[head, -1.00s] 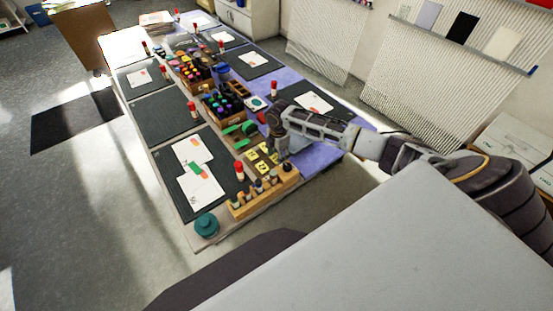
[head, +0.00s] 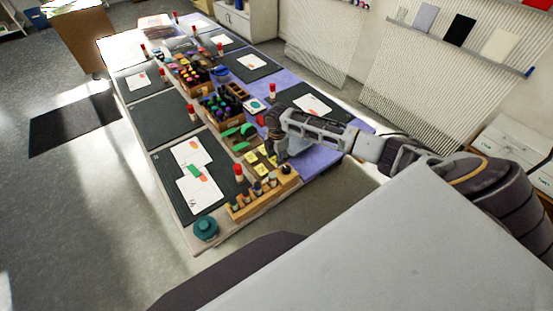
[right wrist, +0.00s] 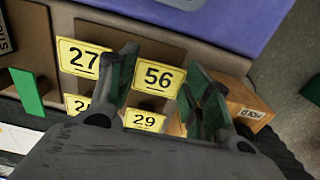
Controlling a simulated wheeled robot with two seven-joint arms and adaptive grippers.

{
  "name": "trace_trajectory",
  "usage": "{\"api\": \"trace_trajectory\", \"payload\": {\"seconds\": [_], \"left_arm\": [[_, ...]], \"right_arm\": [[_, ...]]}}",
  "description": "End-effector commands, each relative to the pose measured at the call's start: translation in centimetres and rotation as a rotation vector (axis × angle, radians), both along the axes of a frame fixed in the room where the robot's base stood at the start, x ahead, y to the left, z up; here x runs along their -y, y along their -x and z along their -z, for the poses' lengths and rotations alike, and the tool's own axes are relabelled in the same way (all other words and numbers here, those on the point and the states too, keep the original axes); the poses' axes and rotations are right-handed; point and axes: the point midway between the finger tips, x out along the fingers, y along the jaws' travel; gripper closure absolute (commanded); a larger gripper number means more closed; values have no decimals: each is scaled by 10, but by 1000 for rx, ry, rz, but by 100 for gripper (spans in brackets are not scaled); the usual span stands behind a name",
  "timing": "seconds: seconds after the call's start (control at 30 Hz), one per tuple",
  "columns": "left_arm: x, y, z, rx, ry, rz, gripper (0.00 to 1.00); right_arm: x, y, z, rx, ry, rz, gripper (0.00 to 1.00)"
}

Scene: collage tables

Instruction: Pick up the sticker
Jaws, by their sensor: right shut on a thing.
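Several yellow numbered stickers lie in a tray section near the front of the table, among them one marked 27 (right wrist: 83,58), one marked 56 (right wrist: 158,77) and one marked 29 (right wrist: 143,120). In the head view the yellow stickers (head: 250,157) show just left of my right gripper (head: 277,155). In the right wrist view the green-padded fingers of my right gripper (right wrist: 160,90) stand on either side of the 56 sticker and are shut on it. The fingers partly cover the lower stickers. My left gripper is not in view.
A wooden rack (head: 263,190) with stamps stands just in front of the stickers. A red-capped glue stick (head: 238,172), white cards on a dark mat (head: 222,160) and a teal round pot (head: 206,228) are nearby. Marker boxes (head: 222,112) stand farther back.

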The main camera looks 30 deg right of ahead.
Motion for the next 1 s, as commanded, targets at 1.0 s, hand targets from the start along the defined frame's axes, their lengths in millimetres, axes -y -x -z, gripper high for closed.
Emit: {"api": "trace_trajectory", "payload": {"seconds": [1.0], "left_arm": [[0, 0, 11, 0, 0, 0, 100]], "right_arm": [[0, -1, -104, 2, -1, 1, 58]]}}
